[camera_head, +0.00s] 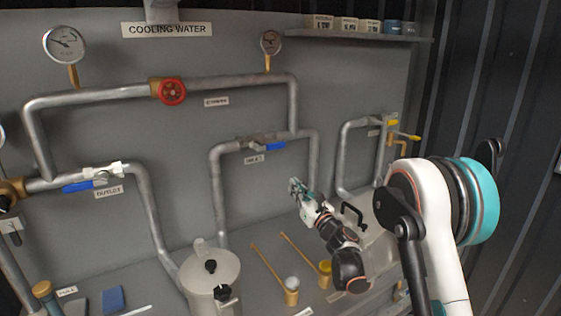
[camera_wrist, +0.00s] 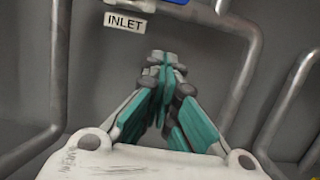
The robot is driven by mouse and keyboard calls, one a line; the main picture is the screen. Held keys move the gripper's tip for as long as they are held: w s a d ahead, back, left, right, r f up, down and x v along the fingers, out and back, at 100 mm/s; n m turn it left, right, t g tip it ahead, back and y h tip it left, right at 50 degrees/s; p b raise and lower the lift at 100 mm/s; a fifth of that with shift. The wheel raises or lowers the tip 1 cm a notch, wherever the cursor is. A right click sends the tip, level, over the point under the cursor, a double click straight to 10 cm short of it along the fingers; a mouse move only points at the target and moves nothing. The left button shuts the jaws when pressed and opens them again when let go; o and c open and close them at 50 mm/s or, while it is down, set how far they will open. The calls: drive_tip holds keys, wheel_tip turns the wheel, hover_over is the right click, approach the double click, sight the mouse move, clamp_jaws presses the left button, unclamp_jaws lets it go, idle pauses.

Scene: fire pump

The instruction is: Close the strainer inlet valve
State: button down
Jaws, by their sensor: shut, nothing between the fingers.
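The strainer inlet valve (camera_head: 254,144) sits on the horizontal pipe at the centre of the head view, above a white INLET label (camera_head: 253,159). Its blue lever handle (camera_head: 273,146) points right, lying along the pipe. In the wrist view, the INLET label (camera_wrist: 124,22) is at the upper left, and part of the blue handle (camera_wrist: 178,2) shows at the top edge. My gripper (camera_head: 294,184) is below and slightly right of the handle, apart from it. In the wrist view, my gripper's fingers (camera_wrist: 159,62) are together with nothing between them.
Left stands another blue-handled valve (camera_head: 82,186) labelled OUTLET. A red handwheel (camera_head: 171,91) is on the upper pipe. The strainer pot (camera_head: 210,280) and brass-coloured levers (camera_head: 268,264) stand on the bench below. Vertical pipes (camera_head: 314,165) flank the gripper area.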

sight(271, 146)
drive_tip(key=shift+a, duration=0.1)
drive_tip(key=w+a+r+b, duration=0.3)
drive_tip(key=w+a+r, duration=0.2)
drive_tip(key=w, duration=0.3)
drive_tip(key=shift+r, duration=0.75)
drive_tip(key=shift+a, duration=0.1)
